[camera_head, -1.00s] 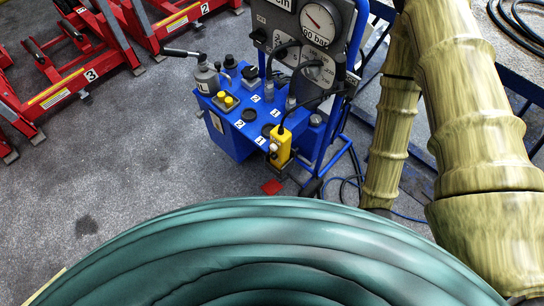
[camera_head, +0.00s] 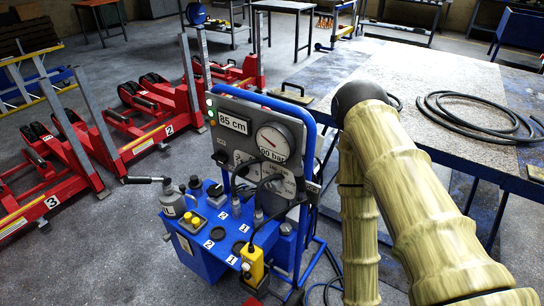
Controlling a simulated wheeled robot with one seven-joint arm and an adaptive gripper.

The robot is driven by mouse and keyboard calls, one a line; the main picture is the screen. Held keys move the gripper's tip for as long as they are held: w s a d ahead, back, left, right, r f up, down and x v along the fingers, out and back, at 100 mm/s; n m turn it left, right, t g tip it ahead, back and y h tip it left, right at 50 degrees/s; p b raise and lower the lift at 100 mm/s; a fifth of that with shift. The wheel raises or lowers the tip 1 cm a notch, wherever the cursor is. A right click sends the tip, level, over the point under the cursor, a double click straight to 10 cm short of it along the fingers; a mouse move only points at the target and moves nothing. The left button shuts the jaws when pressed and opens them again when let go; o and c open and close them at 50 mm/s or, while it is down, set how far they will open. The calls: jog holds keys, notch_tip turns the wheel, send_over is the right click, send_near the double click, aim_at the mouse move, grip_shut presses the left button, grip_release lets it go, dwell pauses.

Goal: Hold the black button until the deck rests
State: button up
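A blue hydraulic power unit (camera_head: 200,262) on a frame with a blue rail stands at the centre. Its grey panel (camera_head: 225,155) shows "85 cm" and a round gauge (camera_head: 274,140). A yellow hand pendant (camera_head: 253,266) hangs at its front on a black cable; which of its buttons is black is too small to tell. A small box with yellow buttons (camera_head: 192,219) sits on the unit's top. Red numbered lifting jacks (camera_head: 150,130) stand at the left; I cannot tell which part is the deck. My arm runs down the right side; my gripper is not in view.
A large workbench (camera_head: 420,130) with coiled black hoses (camera_head: 465,112) fills the right behind my arm. A black lever (camera_head: 148,180) sticks out left from the unit. Dark hoses lie on the floor beside the unit. Grey floor (camera_head: 95,262) in front of the jacks is clear.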

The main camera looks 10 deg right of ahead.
grip_shut()
dwell(1.3)
